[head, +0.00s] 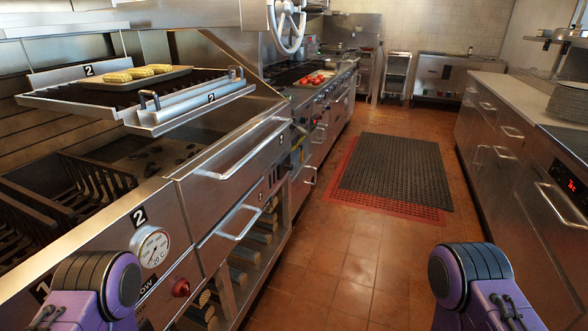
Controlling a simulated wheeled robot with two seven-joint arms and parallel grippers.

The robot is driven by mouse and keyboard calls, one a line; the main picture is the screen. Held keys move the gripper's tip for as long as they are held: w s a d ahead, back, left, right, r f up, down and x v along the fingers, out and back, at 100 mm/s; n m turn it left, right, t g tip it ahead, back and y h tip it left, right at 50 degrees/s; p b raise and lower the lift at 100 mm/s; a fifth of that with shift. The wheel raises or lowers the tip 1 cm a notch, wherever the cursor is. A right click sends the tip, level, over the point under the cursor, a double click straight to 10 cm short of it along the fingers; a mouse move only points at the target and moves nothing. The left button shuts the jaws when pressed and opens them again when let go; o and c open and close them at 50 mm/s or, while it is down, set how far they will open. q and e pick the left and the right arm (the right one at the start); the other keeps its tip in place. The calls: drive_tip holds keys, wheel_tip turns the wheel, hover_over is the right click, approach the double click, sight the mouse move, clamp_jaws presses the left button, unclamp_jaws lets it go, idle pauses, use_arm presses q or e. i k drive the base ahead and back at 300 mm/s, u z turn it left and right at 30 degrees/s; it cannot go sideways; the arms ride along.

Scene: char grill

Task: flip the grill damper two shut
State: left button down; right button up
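The char grill's steel front (130,243) runs along the left. A black "2" label (138,216) sits on it above a round temperature gauge (153,247). A red knob (181,288) is below and right of the gauge, beside lettering partly hidden by my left arm. I cannot tell which part is damper two, or whether it is open or shut. A raised grill rack (190,111) also carries "2" labels. Only purple and black parts of my two arms show, at the bottom left and bottom right. Neither gripper is in view.
Corn cobs (135,73) lie on a tray on the raised rack. Horizontal bar handles (243,150) project from the grill front. A white handwheel (287,26) hangs above. A black mat (395,170) lies on the clear tiled aisle; a counter (500,100) bounds the right.

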sight(285, 164)
drive_tip(key=k, duration=0.55)
drive_tip(key=z, duration=0.55)
drive_tip(key=i, duration=1.75)
drive_tip(key=u, duration=0.35)
